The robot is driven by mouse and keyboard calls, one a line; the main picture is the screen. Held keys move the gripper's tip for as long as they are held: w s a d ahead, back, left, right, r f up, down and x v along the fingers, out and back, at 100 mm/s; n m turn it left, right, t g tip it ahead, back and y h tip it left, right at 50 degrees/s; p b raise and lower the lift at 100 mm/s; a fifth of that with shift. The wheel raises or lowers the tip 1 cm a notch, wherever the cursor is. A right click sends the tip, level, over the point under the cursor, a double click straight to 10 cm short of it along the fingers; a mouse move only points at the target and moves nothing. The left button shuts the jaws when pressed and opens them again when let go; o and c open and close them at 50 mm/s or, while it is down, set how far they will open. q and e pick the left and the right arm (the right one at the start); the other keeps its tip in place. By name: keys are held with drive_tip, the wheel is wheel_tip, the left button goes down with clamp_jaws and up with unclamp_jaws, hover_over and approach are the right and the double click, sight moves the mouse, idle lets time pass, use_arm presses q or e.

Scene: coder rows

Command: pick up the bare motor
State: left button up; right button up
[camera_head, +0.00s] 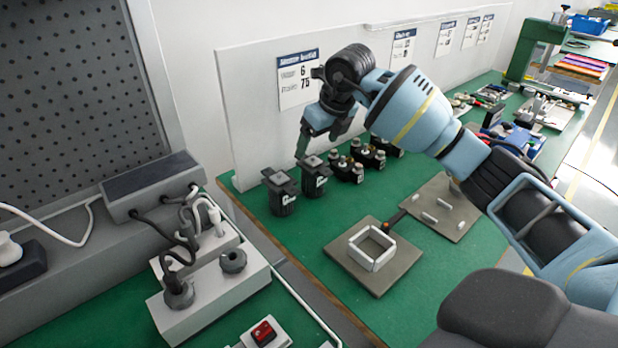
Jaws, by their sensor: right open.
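Two black motors with square flanges on top stand upright on the green bench near its left edge: a nearer one (281,192) and one behind it to the right (315,178). I cannot tell for sure which is the bare motor. My right gripper (318,147) points down above the rear motor. It is open, with nothing seen between its fingers, and appears apart from the motor. My left gripper is not in view.
Several black parts with brass-coloured fittings (347,170) stand just right of the motors. A plate with a white square frame (352,249) and a plate with pegs (437,214) lie nearer. A white wall panel (255,115) stands behind. Bare green bench (318,218) lies in front of the motors.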

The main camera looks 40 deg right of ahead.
sight(314, 158)
drive_tip(key=shift+s+x, duration=0.15)
drive_tip(key=shift+x, duration=1.75)
drive_tip(key=shift+s+x, duration=0.15)
drive_tip(key=shift+x, duration=1.75)
drive_tip(key=shift+d+f, duration=0.1)
drive_tip(key=shift+d, duration=0.05)
drive_tip(key=c, duration=1.1)
